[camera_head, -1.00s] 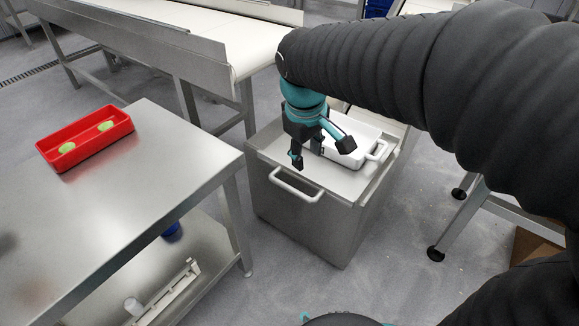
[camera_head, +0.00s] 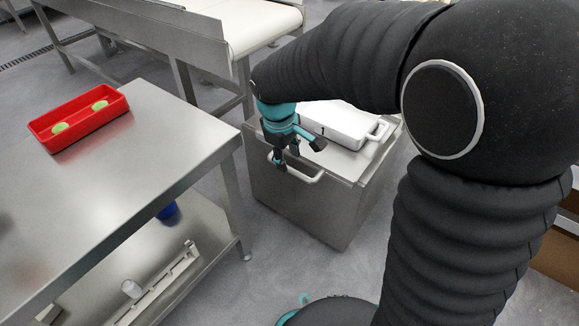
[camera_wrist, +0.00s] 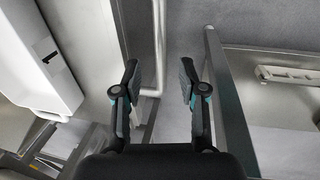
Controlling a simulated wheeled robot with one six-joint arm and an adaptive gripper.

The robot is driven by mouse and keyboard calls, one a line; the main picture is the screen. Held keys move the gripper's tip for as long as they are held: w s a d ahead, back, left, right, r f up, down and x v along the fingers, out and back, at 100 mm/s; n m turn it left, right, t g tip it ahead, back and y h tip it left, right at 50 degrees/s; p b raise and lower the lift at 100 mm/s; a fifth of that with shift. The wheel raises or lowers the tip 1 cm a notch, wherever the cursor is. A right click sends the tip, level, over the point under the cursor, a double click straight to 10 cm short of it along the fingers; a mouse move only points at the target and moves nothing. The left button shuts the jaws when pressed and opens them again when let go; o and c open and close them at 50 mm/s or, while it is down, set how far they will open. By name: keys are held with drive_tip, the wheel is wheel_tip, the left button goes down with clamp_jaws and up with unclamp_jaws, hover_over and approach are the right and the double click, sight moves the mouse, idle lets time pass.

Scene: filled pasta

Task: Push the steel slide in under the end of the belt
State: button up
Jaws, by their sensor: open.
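The handle also shows in the wrist view (camera_wrist: 159,40). A white tray (camera_head: 345,124) with a loop handle sits on the steel top. The belt (camera_head: 262,22) is white, on a steel conveyor behind the cabinet, at the upper left. My gripper (camera_head: 287,155) points down at the left end of the handle. In the wrist view its fingers (camera_wrist: 159,82) are apart, with the handle showing between them. Contact cannot be told.
A steel table (camera_head: 130,160) stands left of the cabinet. It carries a red tray (camera_head: 100,121) with green pieces. A white rack and a blue item (camera_head: 167,211) are on or near its lower shelf. Floor is bare between table and cabinet.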

sight(290, 168)
drive_tip(key=shift+w+d+f, duration=0.1)
drive_tip(key=shift+w+f, duration=0.05)
drive_tip(key=shift+f, duration=0.8)
drive_tip(key=shift+w+d+f, duration=0.1)
drive_tip(key=shift+f, duration=0.8)
drive_tip(key=shift+c, duration=0.2)
clamp_jaws()
